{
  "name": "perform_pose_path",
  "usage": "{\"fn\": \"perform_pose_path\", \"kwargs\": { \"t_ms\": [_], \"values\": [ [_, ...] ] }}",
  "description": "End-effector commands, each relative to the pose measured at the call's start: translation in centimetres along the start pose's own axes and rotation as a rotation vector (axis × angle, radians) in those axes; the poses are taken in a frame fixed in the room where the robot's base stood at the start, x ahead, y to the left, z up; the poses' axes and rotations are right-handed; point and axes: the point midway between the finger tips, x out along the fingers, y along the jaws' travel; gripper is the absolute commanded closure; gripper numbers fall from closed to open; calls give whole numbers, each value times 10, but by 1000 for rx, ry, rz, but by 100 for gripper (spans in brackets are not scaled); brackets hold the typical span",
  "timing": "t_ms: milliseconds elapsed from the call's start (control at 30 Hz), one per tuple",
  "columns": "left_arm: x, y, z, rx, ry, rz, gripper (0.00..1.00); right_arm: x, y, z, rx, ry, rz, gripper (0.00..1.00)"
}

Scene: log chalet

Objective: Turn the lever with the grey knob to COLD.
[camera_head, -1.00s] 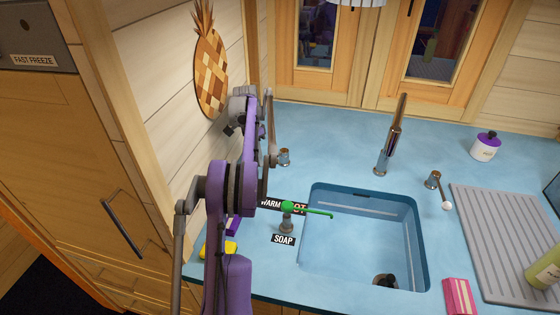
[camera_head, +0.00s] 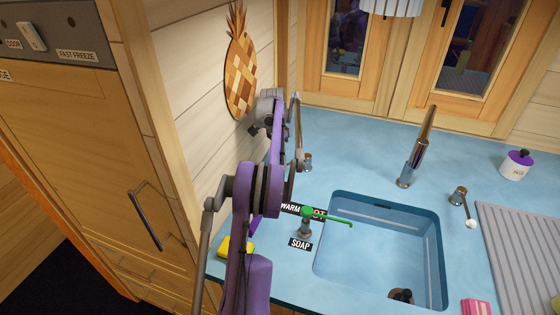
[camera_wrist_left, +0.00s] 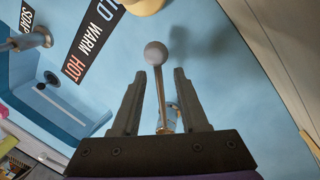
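In the left wrist view, the lever's grey knob (camera_wrist_left: 156,53) is a ball on the end of a thin brass rod (camera_wrist_left: 160,95). My left gripper (camera_wrist_left: 159,73) is open, with one finger on each side of the rod; the knob sits just beyond the fingertips. I see no clear contact. The label strip (camera_wrist_left: 92,42) reads "LD WARM HOT", its start cut off; the knob lies to the right of it. In the head view, the lever's metal base (camera_head: 307,160) shows beside my left arm, which hides the knob and part of the label strip (camera_head: 291,208). My right gripper is out of view.
A green-topped soap spout (camera_head: 306,212) stands beside the sink (camera_head: 376,240), near the SOAP label (camera_head: 300,244). A faucet (camera_head: 415,155) and a lever with a white knob (camera_head: 470,224) stand farther right. A wooden wall closes in on the left. A yellow sponge (camera_head: 231,248) lies near my arm.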

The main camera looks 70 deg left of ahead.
Motion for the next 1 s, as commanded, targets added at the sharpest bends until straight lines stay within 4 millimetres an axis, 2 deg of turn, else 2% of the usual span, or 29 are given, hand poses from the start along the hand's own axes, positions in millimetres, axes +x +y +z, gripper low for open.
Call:
{"fn": "perform_pose_path", "kwargs": {
  "t_ms": [267,700,833,1000],
  "values": [
    [-7,2,0,0,0,1,56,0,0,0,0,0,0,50],
    [-84,16,-1,0,2,0,56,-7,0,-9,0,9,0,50],
    [-96,19,0,0,1,0,56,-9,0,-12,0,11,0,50],
    [-99,19,0,0,0,0,56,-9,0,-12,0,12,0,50]
  ]
}}
